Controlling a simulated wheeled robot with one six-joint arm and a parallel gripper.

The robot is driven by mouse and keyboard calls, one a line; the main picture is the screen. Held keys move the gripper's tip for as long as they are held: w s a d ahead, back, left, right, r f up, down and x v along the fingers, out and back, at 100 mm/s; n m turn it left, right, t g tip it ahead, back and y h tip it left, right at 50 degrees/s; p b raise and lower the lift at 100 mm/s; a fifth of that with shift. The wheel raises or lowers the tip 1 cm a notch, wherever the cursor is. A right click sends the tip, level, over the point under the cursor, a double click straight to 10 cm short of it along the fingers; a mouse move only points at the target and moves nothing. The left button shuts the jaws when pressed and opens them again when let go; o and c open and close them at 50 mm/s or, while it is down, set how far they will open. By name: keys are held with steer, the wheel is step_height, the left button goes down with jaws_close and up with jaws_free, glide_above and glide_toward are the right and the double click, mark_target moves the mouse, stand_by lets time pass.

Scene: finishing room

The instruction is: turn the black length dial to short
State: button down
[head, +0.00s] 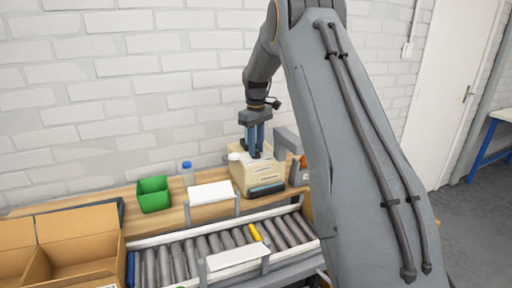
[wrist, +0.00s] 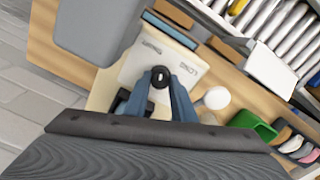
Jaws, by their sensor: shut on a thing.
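The black length dial (wrist: 160,74) sits on the sloped top of a beige machine (head: 240,179), whose pale panel also shows in the wrist view (wrist: 133,66). My gripper (head: 254,154) reaches down onto the machine from above. In the wrist view its blue fingers are shut on the dial, one on each side. The word LONG (wrist: 194,73) is printed to the right of the dial, and a smaller label (wrist: 151,46), too blurred to read surely, lies above it. I cannot tell where the dial points. In the head view my fingers hide the dial.
A white round part (wrist: 217,97) sits beside the panel. A green bin (head: 154,194), a bottle (head: 188,174) and a white plate (head: 211,192) stand left of the machine on the wooden bench. A roller conveyor (head: 190,252) runs in front, with an open cardboard box (head: 83,222) at left.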

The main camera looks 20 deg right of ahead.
steer(key=shift+r+n, duration=0.1)
steer(key=shift+n, duration=2.1)
steer(key=c, duration=2.5)
jaws_free()
steer(key=shift+c, duration=0.2)
jaws_close()
steer(key=o, duration=1.1)
jaws_free()
steer(key=shift+c, duration=0.2)
step_height(320, 180, up, 8)
steer(key=shift+f+b, duration=0.1)
steer(key=shift+b, duration=0.95)
